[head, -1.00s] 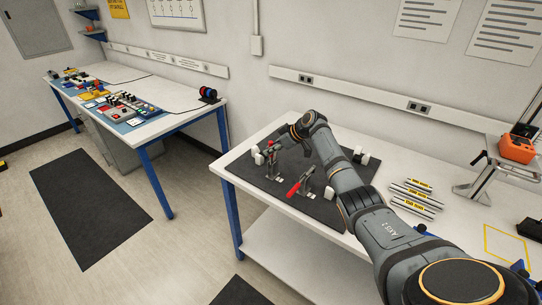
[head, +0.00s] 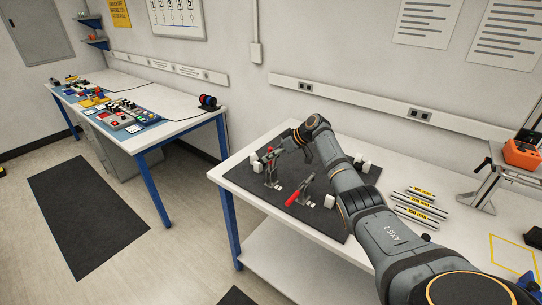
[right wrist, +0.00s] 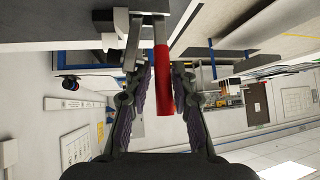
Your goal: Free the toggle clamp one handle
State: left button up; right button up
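Two toggle clamps with red handles stand on the dark mat (head: 245,178). The left clamp (head: 270,178) has its handle raised; which clamp is number one I cannot tell. The right clamp's handle (head: 291,198) slants down toward the front left. My right gripper (head: 272,155) is at the left clamp's handle. In the right wrist view, the red handle (right wrist: 164,85) lies between the two fingers of this gripper (right wrist: 158,45). The fingers stand apart with narrow gaps beside the handle, so no firm hold shows. My left gripper is not in view.
White blocks (head: 329,201) stand around the clamps. Several striped bars (head: 420,205) lie to the right on the white table (head: 385,212). An orange device (head: 522,153) on a stand is at the far right. A second bench (head: 170,125) stands left, across open floor.

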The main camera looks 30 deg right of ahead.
jog(key=shift+o, duration=0.6)
jog(key=shift+d, duration=0.1)
jog(key=shift+s+d+r, duration=0.1)
jog(key=shift+d+r, duration=0.05)
jog(key=shift+d, duration=0.05)
jog(key=v, duration=0.7)
jog(key=shift+s, duration=0.25)
jog(key=shift+r, duration=0.1)
jog(key=shift+c, duration=0.4)
